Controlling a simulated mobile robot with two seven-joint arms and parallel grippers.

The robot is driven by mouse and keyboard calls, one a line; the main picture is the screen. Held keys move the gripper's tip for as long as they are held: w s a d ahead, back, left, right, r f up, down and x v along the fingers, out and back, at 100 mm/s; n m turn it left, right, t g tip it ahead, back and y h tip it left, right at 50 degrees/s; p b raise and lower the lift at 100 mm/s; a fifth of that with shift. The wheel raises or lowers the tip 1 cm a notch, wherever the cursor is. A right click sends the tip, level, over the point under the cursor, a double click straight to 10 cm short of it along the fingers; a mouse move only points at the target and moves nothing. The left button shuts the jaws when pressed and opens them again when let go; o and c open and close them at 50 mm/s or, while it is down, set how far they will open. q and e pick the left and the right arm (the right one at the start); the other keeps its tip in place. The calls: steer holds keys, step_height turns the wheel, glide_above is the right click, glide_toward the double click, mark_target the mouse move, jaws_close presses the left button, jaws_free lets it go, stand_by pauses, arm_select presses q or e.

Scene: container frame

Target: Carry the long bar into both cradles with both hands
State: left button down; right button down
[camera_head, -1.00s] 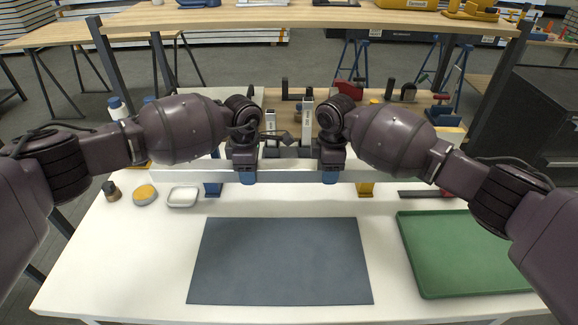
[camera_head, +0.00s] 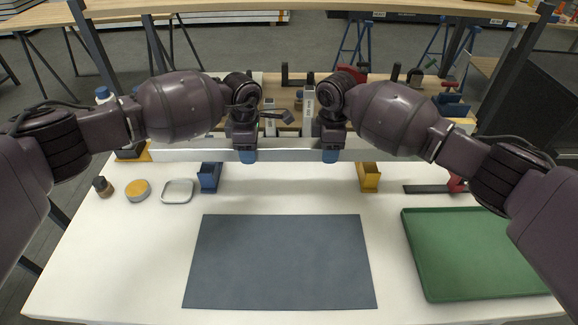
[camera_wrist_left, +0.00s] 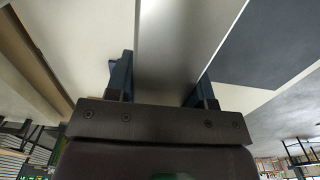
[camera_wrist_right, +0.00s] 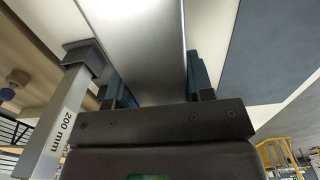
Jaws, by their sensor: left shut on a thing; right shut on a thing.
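The long pale metal bar (camera_head: 290,156) lies level across the head view. My left gripper (camera_head: 247,156) and my right gripper (camera_head: 330,156) are shut on it from above, either side of its middle. The bar also fills the gap between the fingers in the left wrist view (camera_wrist_left: 182,45) and the right wrist view (camera_wrist_right: 140,45). The blue cradle (camera_head: 209,178) stands on the table at left and the yellow cradle (camera_head: 369,178) at right. Both show just below the bar in the picture, and the bar looks apart from them. Its exact height is hard to tell.
A dark mat (camera_head: 280,262) lies at the front of the white table, with a green tray (camera_head: 425,285) at right. A white dish (camera_head: 177,191), a yellow-topped tin (camera_head: 138,190) and a small bottle (camera_head: 103,187) stand at left. An upright gauge marked 200 mm (camera_wrist_right: 58,120) is close to the right gripper.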

arm_select(q)
steer(key=shift+w+d+f, duration=0.1)
steer(key=shift+d, duration=0.05)
arm_select(e)
steer(key=shift+a+f, duration=0.1)
steer(key=shift+a, duration=0.1)
